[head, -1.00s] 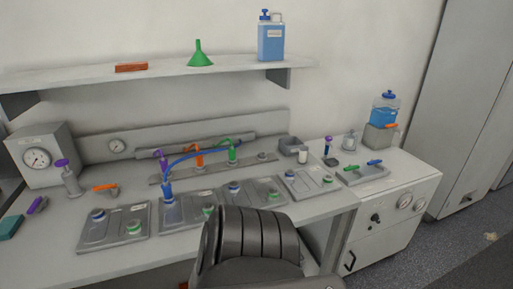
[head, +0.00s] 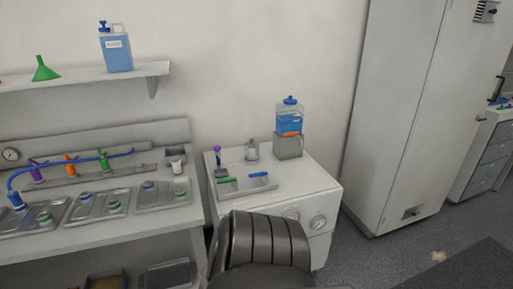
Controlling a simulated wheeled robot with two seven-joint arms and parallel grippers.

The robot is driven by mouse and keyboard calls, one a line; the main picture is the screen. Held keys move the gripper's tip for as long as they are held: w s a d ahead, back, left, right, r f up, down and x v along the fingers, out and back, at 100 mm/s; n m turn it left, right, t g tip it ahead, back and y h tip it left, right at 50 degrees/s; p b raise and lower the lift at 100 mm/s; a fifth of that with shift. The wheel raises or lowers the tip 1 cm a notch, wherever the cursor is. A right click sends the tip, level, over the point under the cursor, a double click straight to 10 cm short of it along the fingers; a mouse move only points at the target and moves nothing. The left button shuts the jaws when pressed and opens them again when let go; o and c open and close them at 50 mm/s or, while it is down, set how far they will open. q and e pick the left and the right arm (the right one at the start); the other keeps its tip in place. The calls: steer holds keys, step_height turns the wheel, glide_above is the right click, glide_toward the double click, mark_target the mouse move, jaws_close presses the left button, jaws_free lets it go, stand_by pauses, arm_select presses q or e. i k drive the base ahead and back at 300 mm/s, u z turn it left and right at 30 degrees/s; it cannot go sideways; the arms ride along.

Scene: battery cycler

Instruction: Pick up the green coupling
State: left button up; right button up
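Several green parts show in the head view, and I cannot tell for certain which one is the coupling. A small green piece (head: 228,180) lies at the left of a shallow grey tray (head: 262,185) on the white cabinet, beside a blue piece (head: 257,174). A green fitting (head: 104,160) stands on the rail at the back of the bench, near a blue hose. Round green-topped parts (head: 114,207) sit in the bench plates. Neither of my grippers is in view. A dark ribbed part of my own body fills the bottom middle and hides the cabinet's lower left.
A blue-filled bottle (head: 290,117) stands on a grey block (head: 289,146) behind the tray. A small jar (head: 252,150) and a purple-topped tool (head: 217,165) stand near it. A tall cabinet (head: 400,110) rises at the right. Floor (head: 390,258) is open before it.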

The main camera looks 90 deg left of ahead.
mark_target(104, 160)
steer(key=z, duration=0.1)
steer(key=i, duration=0.25)
steer(key=u, duration=4.55)
